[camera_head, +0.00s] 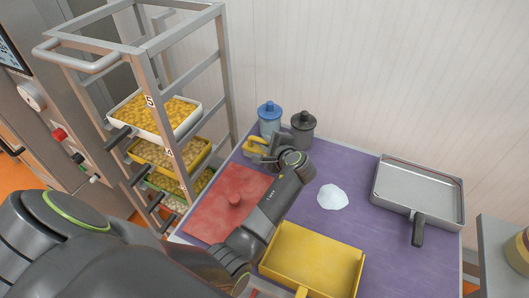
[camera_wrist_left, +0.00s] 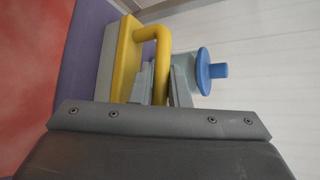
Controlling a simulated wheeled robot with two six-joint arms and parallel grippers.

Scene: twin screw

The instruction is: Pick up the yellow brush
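The yellow brush (camera_head: 256,147) stands at the back left of the purple table, beside the blue-lidded pot. In the left wrist view its yellow block and bent handle (camera_wrist_left: 127,50) show close up. My left gripper (camera_head: 276,148) is right at the brush. In the wrist view its grey fingers (camera_wrist_left: 165,85) are at the handle, close on either side of it. I cannot tell whether they press on it. My right gripper is not in view.
The purple table (camera_head: 375,195) carries a red board (camera_head: 215,205), a white mound (camera_head: 332,197), a yellow tray (camera_head: 312,262) and a metal pan (camera_head: 420,185). The blue-lidded pot (camera_head: 270,118) and dark pot (camera_head: 303,129) stand close behind the brush. A rack (camera_head: 226,75) stands left.

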